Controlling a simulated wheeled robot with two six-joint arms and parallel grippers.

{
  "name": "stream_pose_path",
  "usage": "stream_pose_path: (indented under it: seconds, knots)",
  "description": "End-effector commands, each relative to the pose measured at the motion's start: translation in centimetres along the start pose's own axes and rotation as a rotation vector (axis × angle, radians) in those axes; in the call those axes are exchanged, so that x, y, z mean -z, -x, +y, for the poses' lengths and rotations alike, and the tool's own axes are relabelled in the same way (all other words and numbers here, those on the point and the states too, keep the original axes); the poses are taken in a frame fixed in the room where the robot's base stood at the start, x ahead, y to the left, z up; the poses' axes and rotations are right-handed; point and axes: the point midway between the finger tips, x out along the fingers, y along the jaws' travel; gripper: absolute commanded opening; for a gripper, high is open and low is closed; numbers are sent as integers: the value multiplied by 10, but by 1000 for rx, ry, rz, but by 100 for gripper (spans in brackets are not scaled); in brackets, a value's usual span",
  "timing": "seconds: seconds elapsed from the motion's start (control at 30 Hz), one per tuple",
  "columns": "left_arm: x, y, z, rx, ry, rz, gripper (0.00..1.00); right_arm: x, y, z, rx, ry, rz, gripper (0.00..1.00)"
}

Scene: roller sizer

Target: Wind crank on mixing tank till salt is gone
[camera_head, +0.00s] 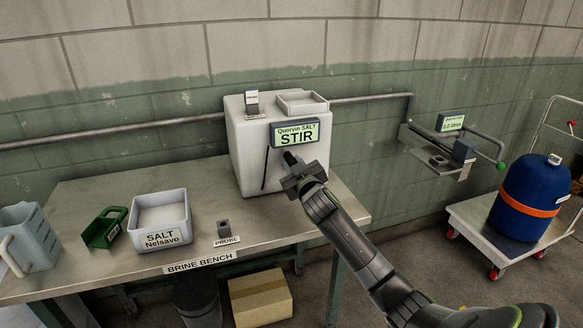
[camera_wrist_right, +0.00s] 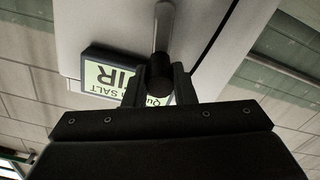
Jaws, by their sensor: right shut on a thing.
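The white mixing tank (camera_head: 246,160) stands on the bench against the wall. Its display (camera_head: 296,134) reads "STIR" and "Quervin SALT". My right gripper (camera_head: 291,163) is at the tank's front, just below the display. In the right wrist view, my right gripper (camera_wrist_right: 159,84) is shut on the dark knob of the crank (camera_wrist_right: 164,30), whose pale shaft runs up from it. In the head view the gripper mostly hides the crank. A dark narrow upright strip shows on the tank's front, left of the gripper. The tank's inside cannot be seen. My left gripper is not in view.
On the bench (camera_head: 80,200) stand a salt bin (camera_head: 160,238), a green scoop (camera_head: 103,228), a jug (camera_head: 28,238) and a probe (camera_head: 225,230). A cardboard box (camera_head: 260,298) is underneath. A blue drum (camera_head: 530,195) stands on a trolley at the right.

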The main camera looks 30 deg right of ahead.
Motion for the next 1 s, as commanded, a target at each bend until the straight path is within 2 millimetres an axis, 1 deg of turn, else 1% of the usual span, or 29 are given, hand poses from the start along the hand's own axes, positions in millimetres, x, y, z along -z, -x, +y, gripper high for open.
stream_pose_path:
  seconds: [0.03,0.5,0.53,0.67,0.7,1.0]
  knots:
    - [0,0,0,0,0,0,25,-2,0,0,0,-7,-4,1]
    - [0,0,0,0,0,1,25,-3,0,1,0,-18,-5,1]
    - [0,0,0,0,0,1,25,-3,0,1,0,-18,-5,26]
    - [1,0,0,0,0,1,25,-2,0,1,0,-18,-4,43]
    - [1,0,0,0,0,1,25,-2,0,1,0,-18,-4,45]
    - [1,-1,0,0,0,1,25,-1,2,1,0,-18,-1,45]
